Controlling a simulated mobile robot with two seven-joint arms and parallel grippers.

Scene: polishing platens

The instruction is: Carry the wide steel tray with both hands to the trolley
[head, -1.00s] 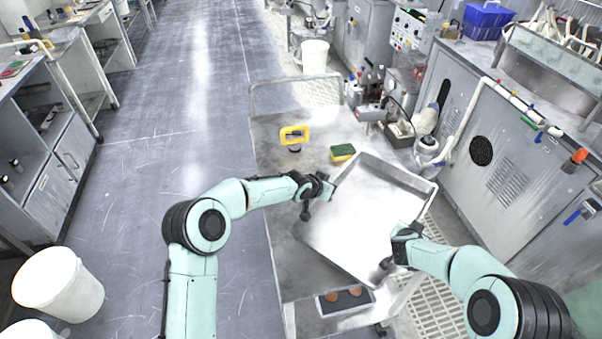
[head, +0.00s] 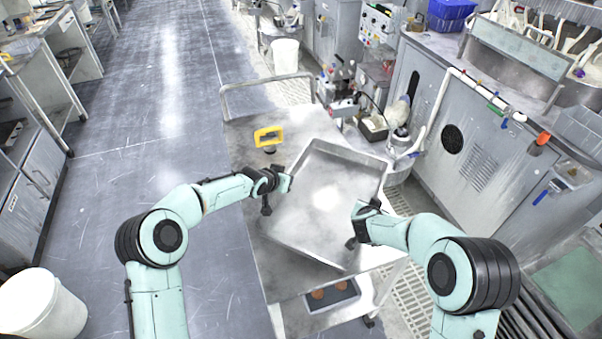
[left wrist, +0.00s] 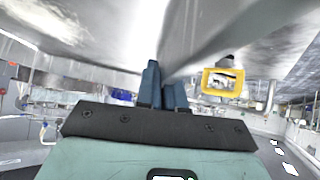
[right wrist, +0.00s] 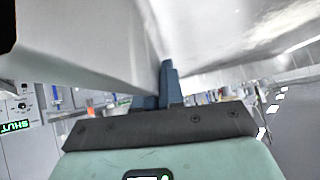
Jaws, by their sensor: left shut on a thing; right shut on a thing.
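The wide steel tray (head: 322,215) is held tilted in the picture over the trolley (head: 235,140), between my two grippers. I cannot tell whether it touches the trolley top. My left gripper (head: 283,184) is shut on the tray's left wall. The left wrist view shows its blue fingers (left wrist: 163,88) pinching the tray wall (left wrist: 205,35). My right gripper (head: 358,212) is shut on the opposite wall at the right. The right wrist view shows its fingers (right wrist: 162,88) on that wall (right wrist: 85,50). The tray looks empty.
A grey machine cabinet (head: 480,150) flanks the right. The floor to the left is open; a white bucket (head: 40,305) stands near left.

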